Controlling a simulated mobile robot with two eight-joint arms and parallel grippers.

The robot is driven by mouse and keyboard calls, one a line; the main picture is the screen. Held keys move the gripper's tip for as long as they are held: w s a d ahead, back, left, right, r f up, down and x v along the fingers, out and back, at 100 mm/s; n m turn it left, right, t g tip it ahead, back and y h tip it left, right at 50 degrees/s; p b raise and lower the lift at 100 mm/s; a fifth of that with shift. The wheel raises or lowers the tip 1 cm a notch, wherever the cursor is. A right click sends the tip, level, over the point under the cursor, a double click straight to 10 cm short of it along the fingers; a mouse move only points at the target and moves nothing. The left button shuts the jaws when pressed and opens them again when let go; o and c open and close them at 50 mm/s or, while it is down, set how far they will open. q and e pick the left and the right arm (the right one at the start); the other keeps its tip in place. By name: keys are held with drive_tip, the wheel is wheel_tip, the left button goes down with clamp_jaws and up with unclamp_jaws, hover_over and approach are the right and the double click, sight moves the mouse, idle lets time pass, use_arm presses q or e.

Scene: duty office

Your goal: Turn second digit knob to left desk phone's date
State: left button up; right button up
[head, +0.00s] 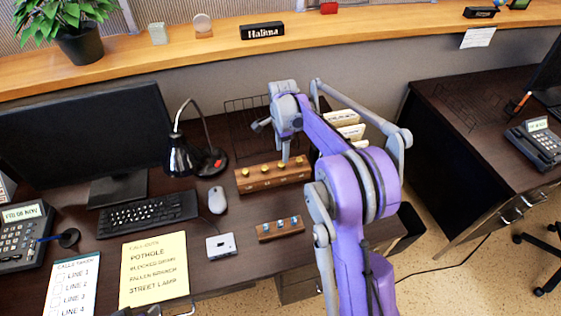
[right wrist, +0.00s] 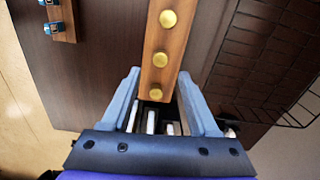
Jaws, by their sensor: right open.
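A long wooden block (head: 262,185) with several gold knobs in a row stands on the left desk, behind a smaller block (head: 280,229) with blue-silver knobs. My right gripper (head: 284,155) reaches down from above at the long block's right half. In the right wrist view its open fingers (right wrist: 158,76) straddle the end of the block, with the nearest gold knob (right wrist: 156,94) between them; no grip shows. Two more gold knobs lie beyond. The left desk phone (head: 25,232) has a lit display with small date text, hard to read. My left gripper is not in view.
A black lamp (head: 181,156), mouse (head: 217,200) and keyboard (head: 148,213) stand left of the block. A wire rack (right wrist: 275,55) is close beside my fingers in the right wrist view. Another phone (head: 538,142) sits on the right desk.

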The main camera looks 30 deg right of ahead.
sight(282, 164)
wheel_tip(282, 164, down, 6)
drive_tip(key=shift+r, duration=0.1)
clamp_jaws()
idle(0.5)
